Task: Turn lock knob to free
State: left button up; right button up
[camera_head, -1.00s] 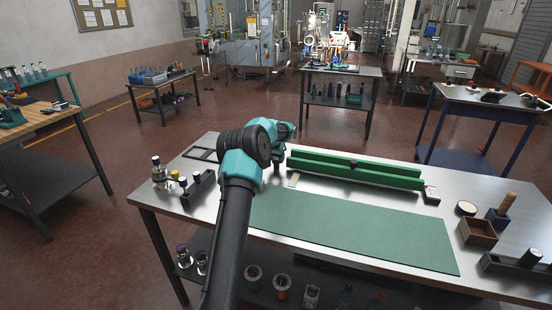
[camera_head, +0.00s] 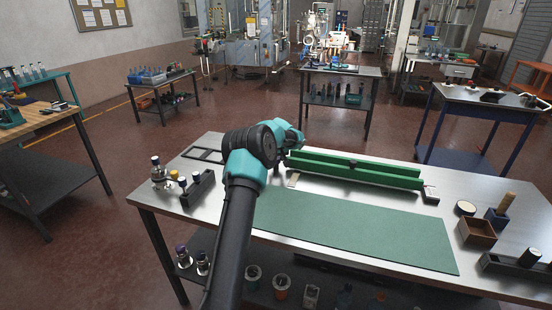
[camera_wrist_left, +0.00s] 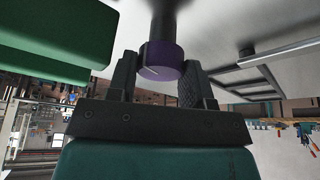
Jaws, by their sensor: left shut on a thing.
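A round knob with a purple rim (camera_wrist_left: 163,62) and a pale line on its face shows in the left wrist view, at the end of a dark shaft. My left gripper (camera_wrist_left: 160,80) is shut on this knob, with one finger on each side. In the head view my left arm hides the knob and the fingertips. The long green channel fixture (camera_head: 360,171) lies on the steel workbench, just right of the arm's end. It also shows in the left wrist view (camera_wrist_left: 60,38). My right gripper is not in view.
A green mat (camera_head: 350,230) covers the bench front. A black rack with bottles (camera_head: 198,190) and a dark open frame (camera_head: 205,154) are at the left.

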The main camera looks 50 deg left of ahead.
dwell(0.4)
pick_arm(q)
jog(key=o, duration=0.9)
jog(key=shift+w+d+r, duration=0.1)
jog(key=shift+d+r, duration=0.2)
jog(key=shift+r, duration=0.3)
jog(key=shift+s+v, duration=0.15)
jog(key=shift+v, duration=1.55)
jog(key=shift+s+v, duration=0.15)
jog(key=shift+v, duration=1.55)
jog(key=shift+a, duration=0.15)
